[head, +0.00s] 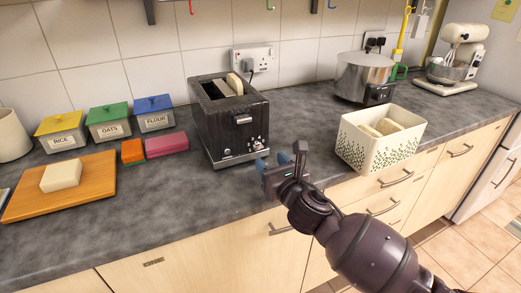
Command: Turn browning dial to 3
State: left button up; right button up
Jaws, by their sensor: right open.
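A black toaster (228,118) stands on the counter, with bread (236,84) showing in one slot at its top. A lever (243,120) is on its front end. The browning dial (257,144) looks like a small pale knob low on that end; its setting is too small to read. My right gripper (272,162) is open and empty, just in front of and right of the dial, near the counter's front edge. Its blue-tipped fingers appear apart from the dial. My left gripper is not in view.
A white basket (380,145) with bread stands right of my gripper. A steel pot (364,75) and a mixer (458,50) are behind it.

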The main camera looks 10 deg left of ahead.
aim_at(259, 146)
jog(key=x, duration=0.2)
jog(key=b+x, duration=0.1)
jog(key=x, duration=0.2)
jog(key=shift+w+a+f, duration=0.15)
jog(key=shift+w+f, duration=0.05)
jog(key=shift+w+a+r, duration=0.15)
jog(key=shift+w+a, duration=0.25)
jog(key=shift+w, duration=0.2)
jog(key=c, duration=0.9)
